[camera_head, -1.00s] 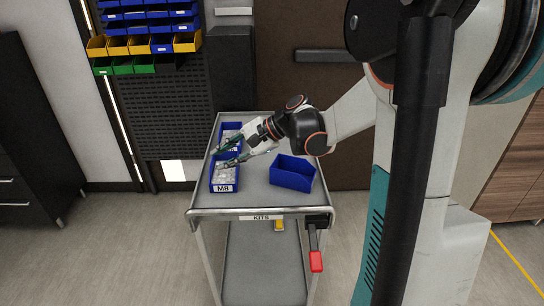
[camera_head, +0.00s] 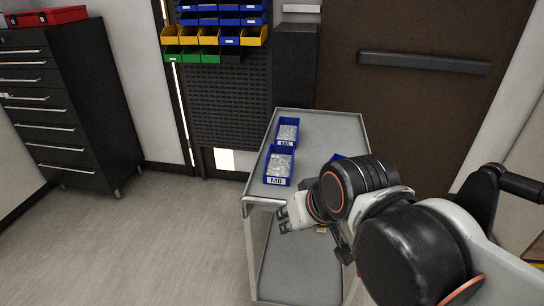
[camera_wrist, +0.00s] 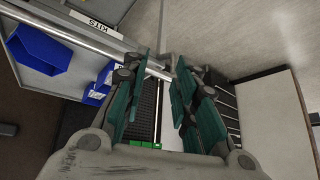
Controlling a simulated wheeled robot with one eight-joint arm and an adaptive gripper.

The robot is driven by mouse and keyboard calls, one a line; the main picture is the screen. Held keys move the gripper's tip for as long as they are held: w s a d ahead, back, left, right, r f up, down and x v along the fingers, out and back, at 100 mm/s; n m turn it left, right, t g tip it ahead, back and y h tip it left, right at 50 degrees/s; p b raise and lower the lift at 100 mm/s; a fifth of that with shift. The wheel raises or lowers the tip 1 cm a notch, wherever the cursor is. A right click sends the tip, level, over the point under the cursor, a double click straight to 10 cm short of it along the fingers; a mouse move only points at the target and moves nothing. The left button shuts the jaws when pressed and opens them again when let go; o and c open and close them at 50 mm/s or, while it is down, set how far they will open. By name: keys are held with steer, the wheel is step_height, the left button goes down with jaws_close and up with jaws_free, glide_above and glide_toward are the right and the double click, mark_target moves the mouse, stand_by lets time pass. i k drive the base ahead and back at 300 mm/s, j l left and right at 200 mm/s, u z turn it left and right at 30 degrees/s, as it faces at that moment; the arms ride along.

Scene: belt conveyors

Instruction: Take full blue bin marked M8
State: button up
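The blue bin marked M8 (camera_head: 278,181) stands upright at the front left of the grey cart's top and holds pale small parts. My gripper (camera_head: 284,218) is off the cart's front edge, below and apart from the M8 bin. In the wrist view my gripper (camera_wrist: 162,62) has its green fingers spread with nothing between them.
A second filled blue bin (camera_head: 287,143) stands behind M8. A third blue bin is mostly hidden by my arm; it looks empty in the wrist view (camera_wrist: 40,48). The cart (camera_head: 320,125) has a raised rim. A dark drawer cabinet (camera_head: 70,110) stands left; floor between is clear.

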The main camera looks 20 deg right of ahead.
mark_target(280, 160)
steer(key=j+z, duration=0.2)
steer(key=z, duration=0.2)
steer(key=i+j+z, duration=0.1)
steer(key=z, duration=0.3)
steer(key=j+z, duration=0.5)
steer(key=j, duration=0.5)
steer(key=k+j+z, duration=0.15)
steer(key=j, duration=0.5)
steer(key=j+z, duration=0.15)
steer(key=j, duration=0.5)
